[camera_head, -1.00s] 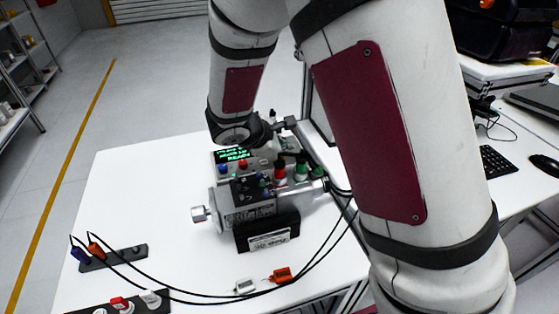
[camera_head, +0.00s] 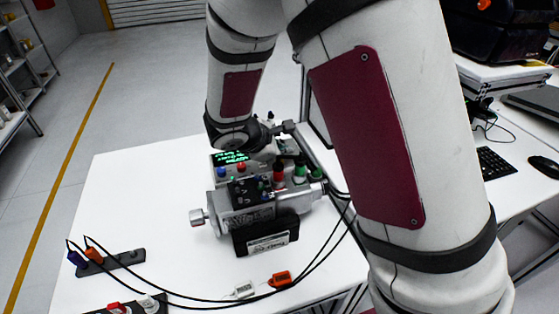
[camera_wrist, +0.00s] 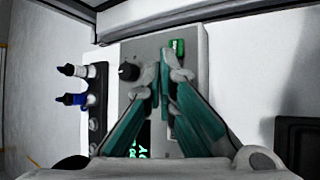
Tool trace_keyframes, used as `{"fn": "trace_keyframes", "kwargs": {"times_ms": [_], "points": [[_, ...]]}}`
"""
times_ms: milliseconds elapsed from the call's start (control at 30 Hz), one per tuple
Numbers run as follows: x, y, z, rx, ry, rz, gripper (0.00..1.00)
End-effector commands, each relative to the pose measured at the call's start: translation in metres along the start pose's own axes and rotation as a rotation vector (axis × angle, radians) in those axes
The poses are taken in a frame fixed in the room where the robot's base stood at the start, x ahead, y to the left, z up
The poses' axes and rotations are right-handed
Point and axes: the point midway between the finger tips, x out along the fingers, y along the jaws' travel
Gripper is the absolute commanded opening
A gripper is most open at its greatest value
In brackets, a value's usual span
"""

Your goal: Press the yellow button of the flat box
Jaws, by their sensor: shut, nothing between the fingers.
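The flat box (camera_head: 232,168) stands on the white table, with a green-lit display (camera_head: 230,157) and blue and red buttons on its face. Green display text (camera_wrist: 143,140) shows near the bottom. My gripper (camera_wrist: 165,62) is shut and empty over the box's face. I see no yellow button; the fingers cover part of the face. I cannot tell whether the fingertips touch it.
A device with a metal cylinder (camera_head: 288,192) and a black labelled block (camera_head: 266,238) stand in front of the box. Red and green plugs rise close by on the right. Black cables cross the table (camera_head: 190,260). A strip with white and blue plugs (camera_wrist: 96,110) lies left of the box.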

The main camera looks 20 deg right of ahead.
Motion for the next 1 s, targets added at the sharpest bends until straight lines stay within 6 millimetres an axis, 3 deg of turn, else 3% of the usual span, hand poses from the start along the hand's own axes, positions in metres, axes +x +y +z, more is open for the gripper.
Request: {"fn": "trace_keyframes", "kwargs": {"times_ms": [1000], "points": [[0.0058, -0.0043, -0.0042, 0.0, 0.0, 0.0, 0.0]]}}
